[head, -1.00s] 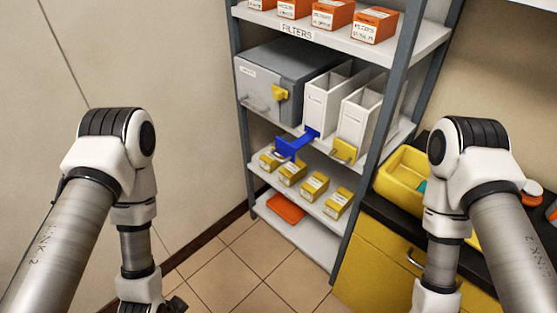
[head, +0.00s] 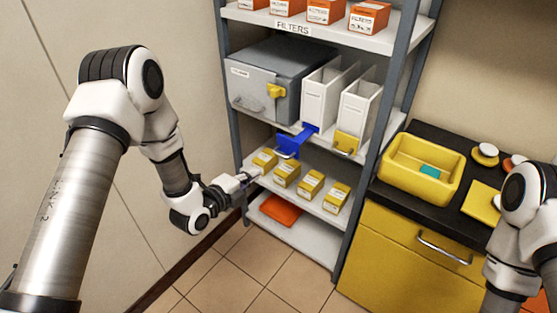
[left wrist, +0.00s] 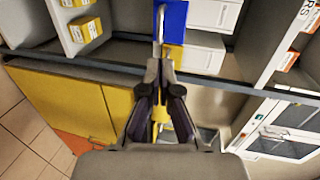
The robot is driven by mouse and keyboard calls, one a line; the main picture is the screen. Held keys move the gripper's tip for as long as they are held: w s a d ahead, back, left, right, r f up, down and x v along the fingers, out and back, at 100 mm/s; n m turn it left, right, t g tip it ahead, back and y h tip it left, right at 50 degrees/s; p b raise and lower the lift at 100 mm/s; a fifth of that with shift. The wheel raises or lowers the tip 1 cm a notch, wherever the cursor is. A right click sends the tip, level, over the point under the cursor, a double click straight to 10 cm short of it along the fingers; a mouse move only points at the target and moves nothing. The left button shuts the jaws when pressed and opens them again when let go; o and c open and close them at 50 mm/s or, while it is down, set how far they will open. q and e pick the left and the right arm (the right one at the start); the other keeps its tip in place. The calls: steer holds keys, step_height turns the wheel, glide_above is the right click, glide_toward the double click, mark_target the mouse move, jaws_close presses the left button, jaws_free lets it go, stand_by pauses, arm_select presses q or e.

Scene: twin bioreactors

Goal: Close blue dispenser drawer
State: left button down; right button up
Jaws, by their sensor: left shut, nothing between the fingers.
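The blue dispenser drawer (head: 293,145) sticks out from the foot of the left white dispenser (head: 320,96) on the shelf. It is pulled well out, with a pale handle at its front. In the left wrist view the blue drawer (left wrist: 175,18) is at the top centre, beyond the fingertips. My left gripper (head: 252,176) is shut and empty, left of and lower than the drawer, apart from it in the head view. In the left wrist view my left gripper (left wrist: 160,68) points toward the drawer's handle. My right gripper is out of view.
A second white dispenser (head: 359,108) with a yellow drawer (head: 346,143) stands to the right. A grey case (head: 268,82) is to the left. Several yellow boxes (head: 286,174) sit on the shelf below. A yellow bin (head: 421,170) stands on the counter.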

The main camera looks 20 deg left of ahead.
mark_target(280, 156)
arm_select(q)
steer(key=p+x, duration=0.2)
steer(key=x, duration=0.8)
steer(key=shift+p, duration=0.3)
steer(key=shift+w+d+f, duration=0.15)
steer(key=shift+w, duration=0.35)
